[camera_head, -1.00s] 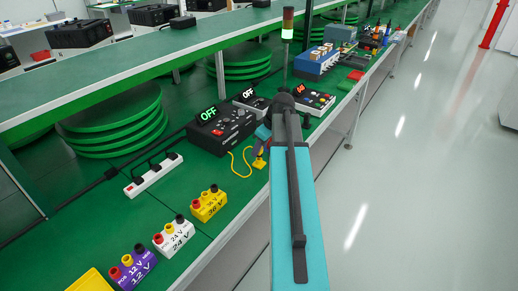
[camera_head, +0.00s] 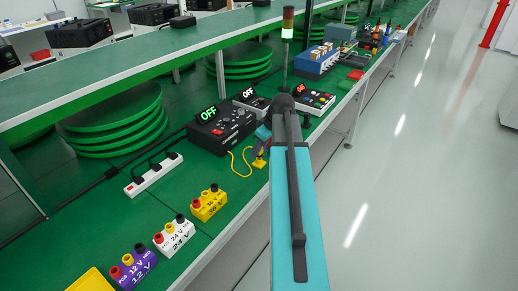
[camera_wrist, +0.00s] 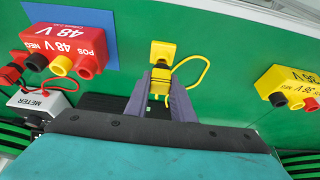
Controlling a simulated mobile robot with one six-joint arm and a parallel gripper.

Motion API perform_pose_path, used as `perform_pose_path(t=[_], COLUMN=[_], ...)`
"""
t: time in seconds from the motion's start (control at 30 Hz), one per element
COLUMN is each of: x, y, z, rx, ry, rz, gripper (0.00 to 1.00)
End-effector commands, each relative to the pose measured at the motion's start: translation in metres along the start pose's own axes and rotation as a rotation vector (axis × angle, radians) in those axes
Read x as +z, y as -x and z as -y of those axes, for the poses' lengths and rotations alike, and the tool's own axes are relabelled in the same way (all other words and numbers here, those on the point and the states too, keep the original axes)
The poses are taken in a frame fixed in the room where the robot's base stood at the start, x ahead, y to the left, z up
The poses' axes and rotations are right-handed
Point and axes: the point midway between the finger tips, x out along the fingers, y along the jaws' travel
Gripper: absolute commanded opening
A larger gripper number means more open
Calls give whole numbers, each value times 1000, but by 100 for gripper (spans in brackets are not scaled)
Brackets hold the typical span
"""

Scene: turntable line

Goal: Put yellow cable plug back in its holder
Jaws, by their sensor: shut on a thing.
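In the wrist view, the yellow cable plug (camera_wrist: 160,82) is between the grey fingers of my gripper (camera_wrist: 161,80), which are shut on it. A yellow block-like piece (camera_wrist: 162,50), which looks like the holder, shows just beyond the fingertips. I cannot tell whether the plug touches it or sits in it. A thin yellow cable (camera_wrist: 205,70) loops out to the right. In the head view, the yellow piece (camera_head: 259,162) is near the bench's front edge, with my gripper (camera_head: 262,148) right above it, mostly hidden by my arm. The yellow cable (camera_head: 236,163) curves left of it.
A black device reading OFF (camera_head: 222,130) stands behind the cable. A yellow terminal block (camera_head: 209,204) is nearer on the bench.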

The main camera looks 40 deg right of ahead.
Motion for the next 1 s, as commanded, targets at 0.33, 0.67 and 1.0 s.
perform_pose_path(t=[0.33, 0.67, 1.0], x=[0, 2, 3], y=[-1, -5, -8], z=[0, 0, 0], rx=[0, 0, 0], ry=[0, 0, 0], rz=[0, 0, 0], gripper=[4, 4, 4])
